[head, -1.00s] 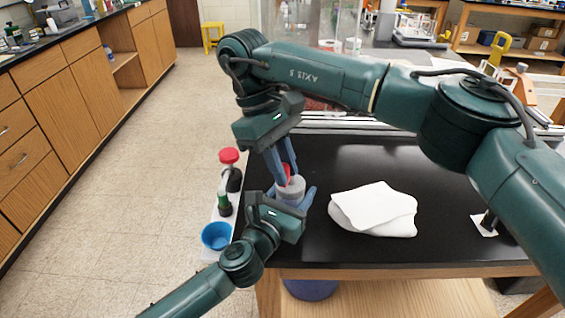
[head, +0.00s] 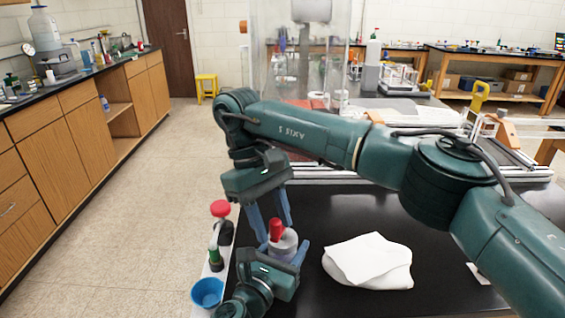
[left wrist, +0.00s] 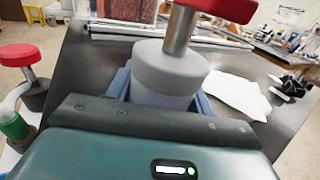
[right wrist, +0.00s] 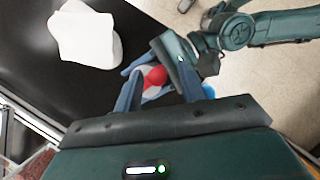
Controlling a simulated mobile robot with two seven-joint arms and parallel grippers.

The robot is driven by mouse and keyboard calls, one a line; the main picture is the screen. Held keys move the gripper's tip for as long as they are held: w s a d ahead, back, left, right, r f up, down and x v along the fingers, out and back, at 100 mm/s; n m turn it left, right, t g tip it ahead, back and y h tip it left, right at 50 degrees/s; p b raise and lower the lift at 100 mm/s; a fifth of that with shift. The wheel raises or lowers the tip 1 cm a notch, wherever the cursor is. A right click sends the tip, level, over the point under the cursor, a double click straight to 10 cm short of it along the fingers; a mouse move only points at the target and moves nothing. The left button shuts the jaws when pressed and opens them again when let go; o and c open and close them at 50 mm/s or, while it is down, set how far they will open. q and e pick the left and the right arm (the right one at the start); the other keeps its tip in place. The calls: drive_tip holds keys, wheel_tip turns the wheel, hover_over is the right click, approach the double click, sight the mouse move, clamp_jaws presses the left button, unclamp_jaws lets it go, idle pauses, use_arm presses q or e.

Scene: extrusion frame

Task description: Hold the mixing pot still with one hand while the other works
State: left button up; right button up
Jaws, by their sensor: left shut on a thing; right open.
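The mixing pot (head: 285,246) is a pale grey cylinder above the left part of the black bench. My left gripper (head: 283,250) is shut around its side; in the left wrist view its blue fingers lie on both sides of the pot (left wrist: 165,78). A red knob (head: 277,228) on a metal stem (left wrist: 180,30) stands up from the pot's top. My right gripper (head: 275,230) is open above the pot, with its fingertips on either side of the red knob. Its fingers partly hide the pot in the right wrist view; I cannot tell whether they touch the knob.
A folded white cloth (head: 368,262) lies on the black bench (head: 345,205) to the right. A blue bowl (head: 207,292), a green-liquid vessel (head: 215,257) and a red-topped item (head: 221,209) stand along the left side. Open floor lies farther left.

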drive_tip(key=w+d+m+t+y, duration=0.1)
drive_tip(key=w+m+t+y, duration=0.25)
drive_tip(key=m, duration=1.25)
drive_tip(key=w+d+m+t+y, duration=0.2)
drive_tip(key=w+m+y, duration=0.15)
drive_tip(key=m, duration=1.25)
drive_tip(key=v, duration=1.2)
drive_tip(key=a+n+h, duration=0.1)
drive_tip(key=n, duration=0.5)
drive_tip(key=w+a+n+g+h, duration=0.1)
drive_tip(key=a+n, duration=0.1)
drive_tip(key=n, duration=0.4)
drive_tip(key=w+a+n+g+h, duration=0.1)
drive_tip(key=n, duration=0.5)
drive_tip(key=shift+a+r+h, duration=0.2)
drive_tip(key=shift+r+h, duration=0.15)
drive_tip(key=shift+h, duration=0.05)
